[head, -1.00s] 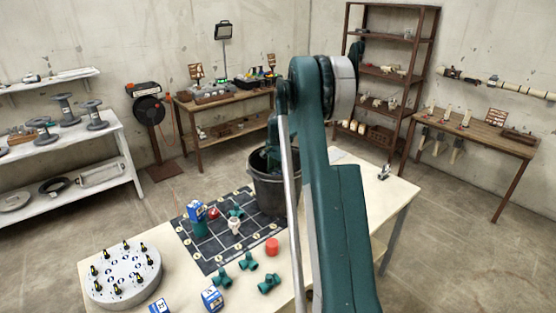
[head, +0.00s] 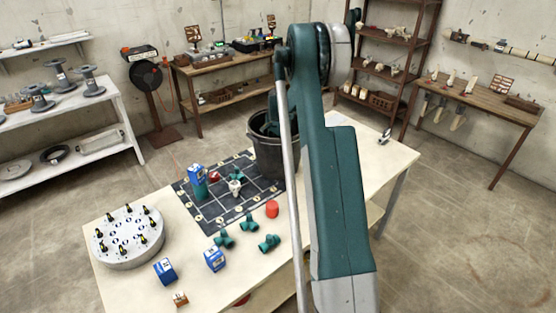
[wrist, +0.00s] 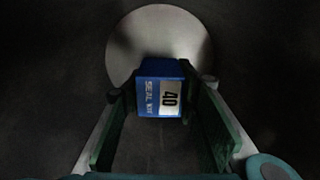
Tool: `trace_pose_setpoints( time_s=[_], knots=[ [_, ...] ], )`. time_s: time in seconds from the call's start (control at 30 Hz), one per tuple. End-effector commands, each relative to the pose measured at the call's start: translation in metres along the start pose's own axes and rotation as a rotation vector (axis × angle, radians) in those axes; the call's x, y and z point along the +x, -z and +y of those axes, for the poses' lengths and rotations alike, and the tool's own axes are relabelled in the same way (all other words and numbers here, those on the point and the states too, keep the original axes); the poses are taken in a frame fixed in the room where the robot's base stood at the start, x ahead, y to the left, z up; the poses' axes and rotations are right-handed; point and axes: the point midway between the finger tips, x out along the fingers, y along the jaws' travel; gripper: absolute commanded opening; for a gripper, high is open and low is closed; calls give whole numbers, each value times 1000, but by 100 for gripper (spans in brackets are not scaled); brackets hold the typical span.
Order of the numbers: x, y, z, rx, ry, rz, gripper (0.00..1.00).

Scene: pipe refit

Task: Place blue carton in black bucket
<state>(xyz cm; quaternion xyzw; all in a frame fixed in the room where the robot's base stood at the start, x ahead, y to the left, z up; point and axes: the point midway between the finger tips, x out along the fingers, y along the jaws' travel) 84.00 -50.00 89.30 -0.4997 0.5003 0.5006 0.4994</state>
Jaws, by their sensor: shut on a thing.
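The black bucket (head: 270,168) stands on the table beside the dark grid mat, partly behind my arm. My wrist reaches down into it in the head view, where the bucket wall hides my fingers. In the wrist view, my gripper (wrist: 160,90) is inside the bucket, with dark walls around and a lit round floor (wrist: 165,30) beyond. It is shut on a blue carton (wrist: 160,88) marked "SEAL KIT 40". I cannot tell whether the carton touches the floor. Other blue cartons stand at the table front (head: 165,271), (head: 214,259) and on a green piece on the mat (head: 196,174).
A round grey plate with several pegs (head: 127,237) sits at the table's left. Green pipe fittings (head: 250,222) and a red cap (head: 272,209) lie in front of the mat (head: 225,225). A small orange-brown piece (head: 180,299) lies at the front edge.

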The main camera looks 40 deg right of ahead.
Motion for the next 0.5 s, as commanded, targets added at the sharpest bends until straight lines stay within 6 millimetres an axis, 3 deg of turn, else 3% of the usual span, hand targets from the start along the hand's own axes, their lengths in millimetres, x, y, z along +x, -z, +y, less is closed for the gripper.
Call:
trace_pose_setpoints(
  time_s=[0.17, 0.5],
  knots=[
    [4, 0, 0, 0, 0, 0, 19],
    [36, 0, 0, 0, 0, 0, 19]
  ],
)
